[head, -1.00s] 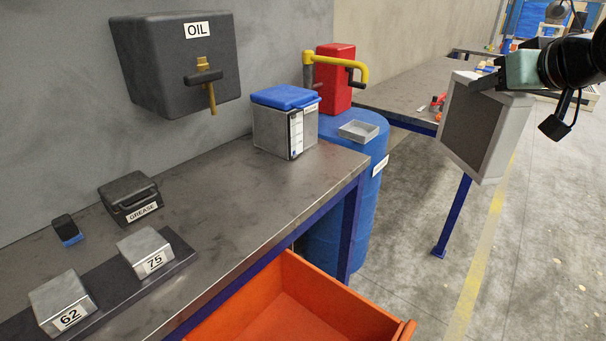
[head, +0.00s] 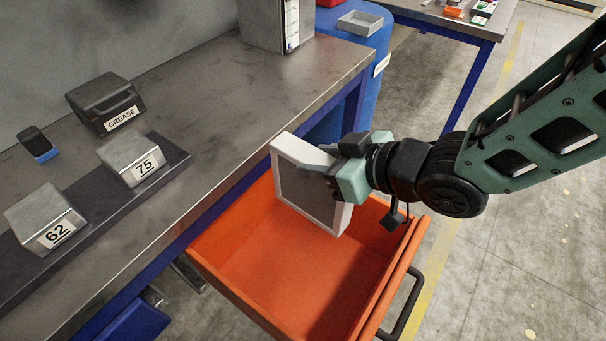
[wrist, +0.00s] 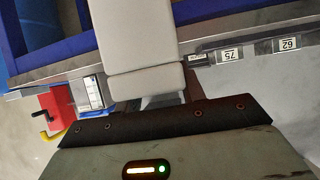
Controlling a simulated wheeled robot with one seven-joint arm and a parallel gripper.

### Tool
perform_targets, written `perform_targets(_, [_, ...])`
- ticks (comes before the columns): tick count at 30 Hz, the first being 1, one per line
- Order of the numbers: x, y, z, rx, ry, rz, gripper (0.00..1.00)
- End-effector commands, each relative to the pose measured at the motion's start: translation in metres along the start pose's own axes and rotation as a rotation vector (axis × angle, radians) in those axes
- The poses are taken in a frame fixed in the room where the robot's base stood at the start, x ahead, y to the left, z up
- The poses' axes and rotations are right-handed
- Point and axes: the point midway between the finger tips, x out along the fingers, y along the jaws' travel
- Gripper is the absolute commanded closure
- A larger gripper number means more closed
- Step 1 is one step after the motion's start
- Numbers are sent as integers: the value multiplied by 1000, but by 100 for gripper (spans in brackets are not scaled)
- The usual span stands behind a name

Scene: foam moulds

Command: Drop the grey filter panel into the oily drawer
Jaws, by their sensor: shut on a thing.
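The grey filter panel (head: 311,196) has a pale frame and a darker grey face. My gripper (head: 332,176) is shut on the panel's right side and holds it roughly upright. In the head view the panel hangs over the back part of the open orange drawer (head: 275,262); I cannot tell whether its lower edge is inside the drawer. The drawer looks empty. In the wrist view a pale part of the panel (wrist: 145,60) extends away from my gripper, and the fingertips are largely hidden.
The steel workbench (head: 225,125) runs along the left, bearing the blocks marked 62 (head: 47,220) and 75 (head: 133,162) and a grease box (head: 106,103). A blue barrel (head: 365,75) with a small tray (head: 360,22) stands behind the drawer. Floor is clear at right.

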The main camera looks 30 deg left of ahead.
Motion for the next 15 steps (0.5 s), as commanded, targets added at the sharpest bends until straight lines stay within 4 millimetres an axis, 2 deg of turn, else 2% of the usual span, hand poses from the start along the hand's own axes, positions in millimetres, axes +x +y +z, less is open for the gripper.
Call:
perform_targets(1, [3,-11,8,-7,-1,-17,99])
perform_targets(5, [5,-24,15,-22,1,-37,99])
perform_targets(11, [10,-26,25,-23,1,-40,99])
perform_targets(15, [17,-26,38,-23,0,-40,99])
